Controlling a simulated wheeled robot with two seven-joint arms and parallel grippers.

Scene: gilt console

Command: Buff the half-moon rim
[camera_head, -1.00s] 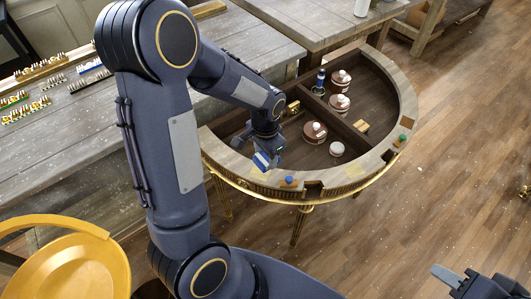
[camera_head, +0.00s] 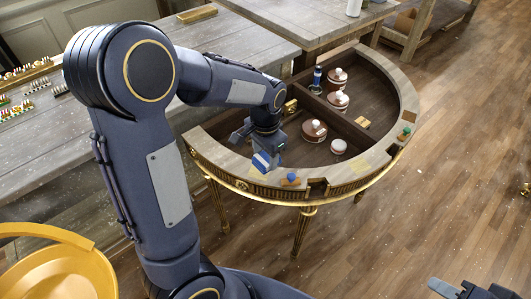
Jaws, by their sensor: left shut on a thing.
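The half-moon console (camera_head: 222,163) stands right of centre in the head view, with a wooden rim curving round a dark, divided interior and gilt trim below. My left gripper (camera_head: 262,156) is over the rim's front left part, shut on a blue-and-white striped pad (camera_head: 262,163). The pad is at the rim beside a pale yellowish patch; I cannot tell whether it touches. My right gripper (camera_head: 456,287) shows only partly at the bottom right, away from the console; its jaw opening is unclear.
Inside the console are several brown-and-white lidded pots (camera_head: 314,130) and a blue bottle (camera_head: 317,76). A blue-knobbed block (camera_head: 291,180) and a green-knobbed block (camera_head: 404,133) sit on the rim. Grey tables (camera_head: 110,130) stand left and behind. A yellow bowl (camera_head: 60,275) is at lower left.

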